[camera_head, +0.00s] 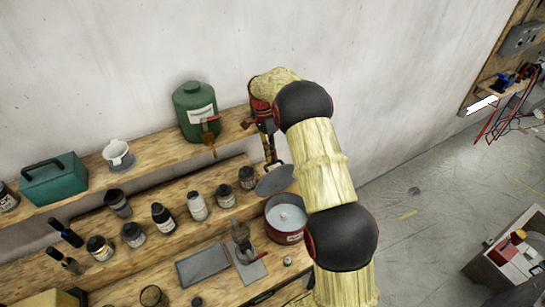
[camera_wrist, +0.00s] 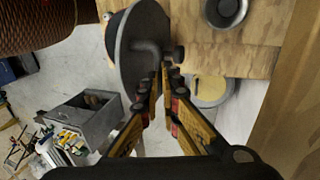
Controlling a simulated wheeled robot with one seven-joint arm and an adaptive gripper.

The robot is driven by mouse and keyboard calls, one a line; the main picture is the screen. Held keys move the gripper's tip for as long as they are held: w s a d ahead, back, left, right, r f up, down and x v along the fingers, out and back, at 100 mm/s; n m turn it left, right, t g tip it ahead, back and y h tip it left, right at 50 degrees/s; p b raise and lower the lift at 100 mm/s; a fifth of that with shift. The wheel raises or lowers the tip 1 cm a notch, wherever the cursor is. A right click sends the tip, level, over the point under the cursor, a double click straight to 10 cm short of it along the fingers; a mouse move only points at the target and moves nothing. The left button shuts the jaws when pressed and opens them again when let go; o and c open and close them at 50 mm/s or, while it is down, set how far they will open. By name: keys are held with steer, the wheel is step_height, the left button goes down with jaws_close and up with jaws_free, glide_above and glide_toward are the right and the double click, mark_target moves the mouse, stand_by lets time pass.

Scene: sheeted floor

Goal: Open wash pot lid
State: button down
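The wash pot (camera_head: 285,238) is a red round pot on the bench, left of my arm in the head view. Its top is uncovered and shows a pale inside with a small light spot at the middle. The lid (camera_head: 274,181), a flat grey disc, is tilted in the air just above and behind the pot. My gripper (camera_head: 270,160) is directly above the lid. In the wrist view the lid (camera_wrist: 142,68) stands nearly edge-on at the fingertips (camera_wrist: 170,72). The fingers are close together on its dark handle. The exact contact is partly hidden.
Several jars, including a dark one (camera_head: 247,178), stand on the shelf left of the lid. A green canister (camera_head: 195,110) is on the upper shelf. Open floor (camera_head: 430,200) lies to the right.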

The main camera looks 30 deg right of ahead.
steer(key=shift+s+a+f+g, duration=0.15)
steer(key=shift+s+f, duration=0.2)
steer(key=shift+f, duration=0.3)
steer(key=shift+s+f+g, duration=0.15)
steer(key=shift+s+f, duration=0.2)
steer(key=shift+f, duration=0.25)
steer(key=c, duration=2.2)
jaws_free()
steer(key=shift+o, duration=1.1)
steer(key=shift+w+d, duration=0.2)
steer(key=shift+w, duration=0.25)
steer(key=shift+o, duration=0.5)
steer(key=shift+s+a+r, duration=0.1)
steer(key=shift+s+r, duration=0.15)
steer(key=shift+r, duration=0.1)
steer(key=shift+w, duration=0.2)
steer(key=shift+w+r, duration=0.1)
steer(key=shift+r, duration=0.05)
steer(key=v, duration=1.1)
steer(key=shift+r, duration=0.3)
